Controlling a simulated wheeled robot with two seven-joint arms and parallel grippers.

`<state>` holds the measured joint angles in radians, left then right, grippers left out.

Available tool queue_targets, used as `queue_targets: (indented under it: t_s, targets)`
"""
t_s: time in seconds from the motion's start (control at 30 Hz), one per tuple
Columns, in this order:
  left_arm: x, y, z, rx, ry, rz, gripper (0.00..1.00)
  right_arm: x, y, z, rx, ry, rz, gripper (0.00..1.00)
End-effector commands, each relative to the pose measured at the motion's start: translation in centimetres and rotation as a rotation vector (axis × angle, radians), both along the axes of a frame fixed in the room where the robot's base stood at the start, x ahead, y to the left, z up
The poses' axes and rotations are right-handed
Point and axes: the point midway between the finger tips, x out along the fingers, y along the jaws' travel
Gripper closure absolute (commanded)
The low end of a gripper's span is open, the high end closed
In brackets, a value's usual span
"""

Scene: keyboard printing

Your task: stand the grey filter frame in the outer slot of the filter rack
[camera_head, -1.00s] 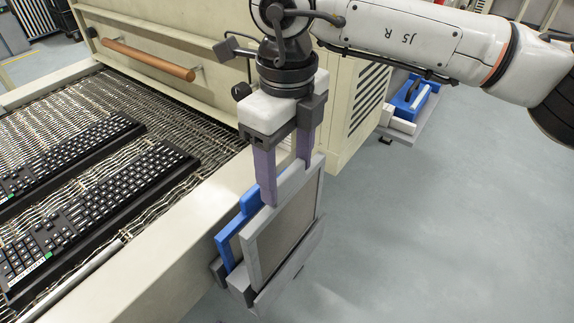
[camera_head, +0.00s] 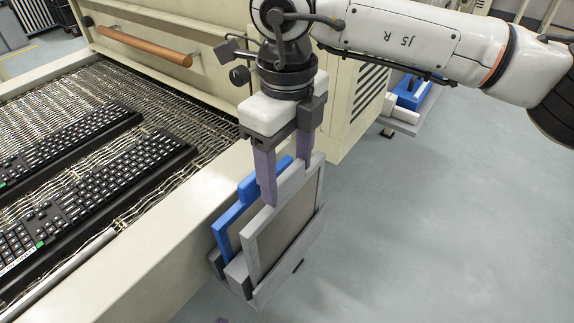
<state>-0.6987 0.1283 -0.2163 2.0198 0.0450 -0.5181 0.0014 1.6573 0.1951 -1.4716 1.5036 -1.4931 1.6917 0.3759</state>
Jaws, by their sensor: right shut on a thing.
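The grey filter frame (camera_head: 286,228) stands nearly upright at the filter rack (camera_head: 288,268), which is mounted on the outer side of the machine's cream rail. Its lower edge is behind the rack's outer grey wall, in the outer slot. Whether it touches the slot's bottom is hidden. My right gripper (camera_head: 287,184) is shut on the frame's top bar from above. A blue-edged frame (camera_head: 226,231) stands in the inner slot, between the grey frame and the rail.
A mesh conveyor (camera_head: 195,110) with black keyboards (camera_head: 95,200) lies left of the cream rail (camera_head: 150,250). A copper-coloured bar handle (camera_head: 145,45) is on the machine panel behind. A blue item (camera_head: 412,93) lies on a grey platform at the back. The floor at right is clear.

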Motion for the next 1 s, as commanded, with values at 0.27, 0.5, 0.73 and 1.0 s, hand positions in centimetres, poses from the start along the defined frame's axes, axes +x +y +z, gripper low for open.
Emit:
queue_targets:
  t_s: [0.27, 0.5, 0.73, 1.0]
  targets:
    - [0.1, 0.1, -0.5, 0.0, -0.005, -0.002, 1.0, 0.0, 0.0, -1.1, 0.001, -0.001, 0.0, 0.78]
    - [0.2, 0.1, -1.0, -0.001, -0.009, -0.003, 1.0, 0.0, 0.0, -2.0, 0.0, -0.001, 0.0, 0.78]
    - [0.2, 0.2, -1.6, -0.001, -0.007, -0.003, 1.0, 0.0, 0.0, -2.8, 0.0, -0.001, 0.0, 0.78]
    - [0.3, 0.2, -2.2, -0.002, -0.009, -0.003, 1.0, 0.0, 0.0, -3.7, 0.0, -0.001, 0.0, 0.78]
